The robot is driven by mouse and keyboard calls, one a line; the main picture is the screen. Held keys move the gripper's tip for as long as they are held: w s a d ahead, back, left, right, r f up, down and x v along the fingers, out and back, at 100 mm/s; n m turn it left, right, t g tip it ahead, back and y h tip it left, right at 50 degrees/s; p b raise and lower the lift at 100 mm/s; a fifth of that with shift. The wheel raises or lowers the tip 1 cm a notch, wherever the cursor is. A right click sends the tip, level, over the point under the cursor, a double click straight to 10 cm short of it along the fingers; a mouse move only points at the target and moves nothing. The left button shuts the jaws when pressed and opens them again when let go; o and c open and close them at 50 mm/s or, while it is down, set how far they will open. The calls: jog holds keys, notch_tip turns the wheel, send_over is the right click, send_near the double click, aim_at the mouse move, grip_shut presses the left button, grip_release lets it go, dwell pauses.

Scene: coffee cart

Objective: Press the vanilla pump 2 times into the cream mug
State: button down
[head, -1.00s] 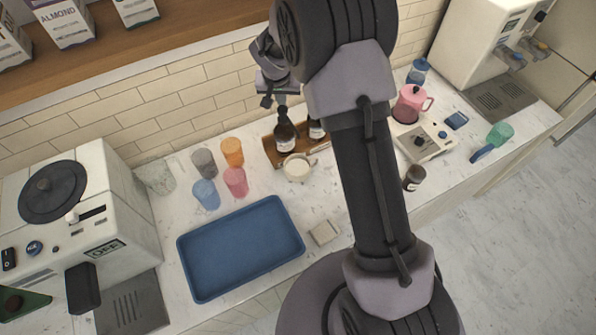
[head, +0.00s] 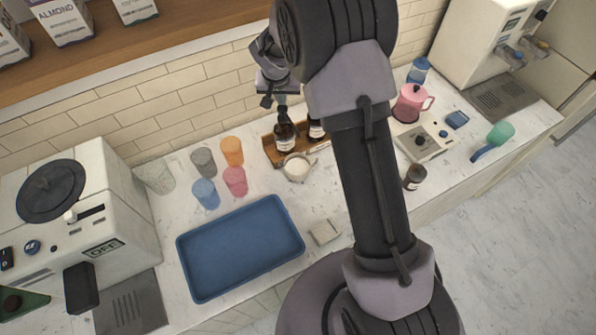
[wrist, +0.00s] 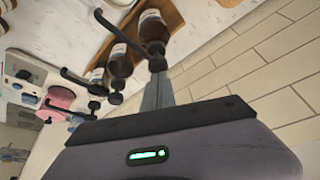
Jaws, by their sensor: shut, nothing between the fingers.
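Brown pump bottles stand in a wooden rack at the back wall; the left one (head: 284,138) is behind the cream mug (head: 296,168). Their labels are too small to read, so I cannot tell which is vanilla. My gripper (head: 281,104) is shut and empty, pointing down directly above the left bottle's pump. In the wrist view the closed fingertips (wrist: 157,72) are at the black pump head (wrist: 156,50) of the nearest bottle (wrist: 153,27); I cannot tell whether they press it. The cream mug stands upright in front of that bottle.
The wooden rack (head: 271,152) holds the bottles. Pink (head: 235,181), blue (head: 206,194), orange (head: 232,151) and grey cups stand to the left. A blue tray (head: 240,250) lies in front. A small dark bottle (head: 414,177) and a pink pitcher (head: 410,103) stand to the right.

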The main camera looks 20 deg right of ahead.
jog(key=shift+f+b, duration=1.2)
jog(key=shift+r+p, duration=0.8)
jog(key=shift+r, duration=0.6)
jog(key=shift+f, duration=0.15)
